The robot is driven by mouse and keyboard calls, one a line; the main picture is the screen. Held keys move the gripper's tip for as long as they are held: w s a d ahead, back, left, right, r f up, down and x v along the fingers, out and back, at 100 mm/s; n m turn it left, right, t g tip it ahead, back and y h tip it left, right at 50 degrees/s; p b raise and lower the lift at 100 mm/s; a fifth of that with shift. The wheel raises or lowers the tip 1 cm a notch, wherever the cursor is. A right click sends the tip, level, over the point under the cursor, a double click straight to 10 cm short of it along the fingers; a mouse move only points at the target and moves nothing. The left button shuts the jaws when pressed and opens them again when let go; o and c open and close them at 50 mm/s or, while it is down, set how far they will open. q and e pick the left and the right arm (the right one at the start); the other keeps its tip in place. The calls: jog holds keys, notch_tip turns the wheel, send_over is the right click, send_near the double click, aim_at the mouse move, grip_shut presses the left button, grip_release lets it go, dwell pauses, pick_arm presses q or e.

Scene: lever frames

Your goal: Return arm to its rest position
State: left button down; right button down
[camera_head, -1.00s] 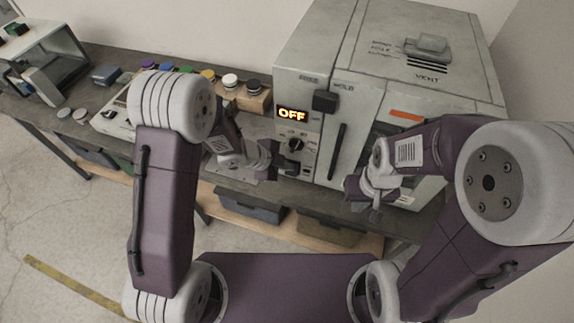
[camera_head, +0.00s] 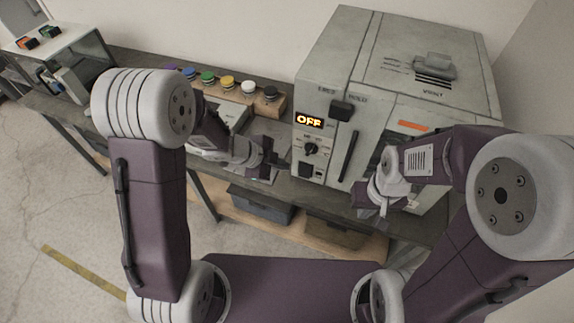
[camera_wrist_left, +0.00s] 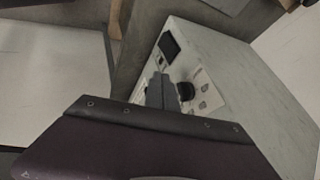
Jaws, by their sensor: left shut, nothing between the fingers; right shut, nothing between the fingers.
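My left arm comes in from the left in the head view, its elbow raised. Its gripper (camera_head: 270,160) is shut and empty, over the bench front just left of the oven's control panel. In the left wrist view the shut fingers (camera_wrist_left: 160,92) show in front of a pale panel with a dark knob. My right gripper (camera_head: 378,202) is shut and empty, in front of the right part of the oven's front. The grey oven (camera_head: 385,95) shows a lit OFF display (camera_head: 309,121) above a black knob (camera_head: 311,150).
A row of coloured buttons, among them a yellow one (camera_head: 227,82), stands on the bench left of the oven. Storage bins (camera_head: 262,204) sit on the shelf below. A glass-sided case (camera_head: 62,48) stands at the far left.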

pick_arm(q)
jog(key=w+a+r+n+t+y, duration=0.3)
jog(key=a+r+n+t+y, duration=0.1)
jog(key=a+r+n, duration=0.35)
jog(key=s+a+f+n+g+y, duration=0.3)
jog(key=s+a+n, duration=0.4)
jog(key=n, duration=0.1)
jog(key=s+d+f+n+g, duration=0.1)
jog(key=s+f+n+g, duration=0.2)
jog(key=s, duration=0.7)
jog(key=shift+n+g+h, duration=0.3)
jog(key=shift+n+g, duration=0.2)
jog(key=shift+n, duration=0.55)
jog(key=shift+s, duration=0.1)
